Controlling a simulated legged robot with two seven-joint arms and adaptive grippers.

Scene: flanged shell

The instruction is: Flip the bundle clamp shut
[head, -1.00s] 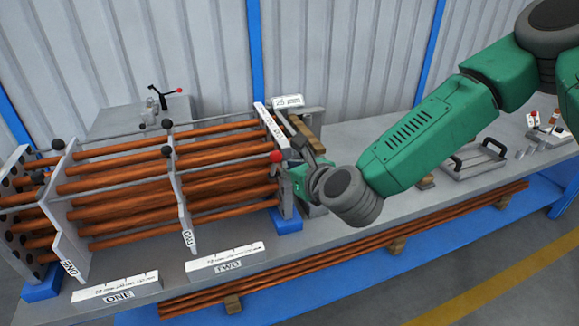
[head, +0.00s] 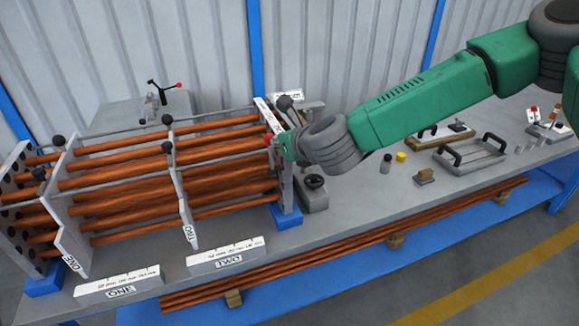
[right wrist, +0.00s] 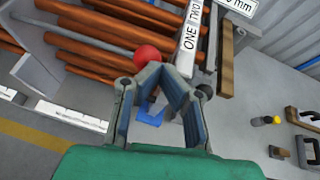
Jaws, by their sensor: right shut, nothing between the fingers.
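The tube bundle (head: 130,190) of copper-coloured tubes runs through upright grey plates on the bench. At its right end, a red ball knob (head: 268,140) shows beside the white-labelled end plate (head: 272,120). I take this knob to be on the bundle clamp's lever; the clamp body is mostly hidden by my wrist. My right gripper (head: 280,148) is shut and empty at that end. In the right wrist view its fingertips (right wrist: 165,74) meet just right of the red knob (right wrist: 147,57); I cannot tell whether they touch it. My left gripper is not in view.
A toggle clamp with a red-tipped handle (head: 160,92) stands behind the bundle. To the right are a handled tray (head: 470,155), a yellow cap (head: 401,156) and small blocks.

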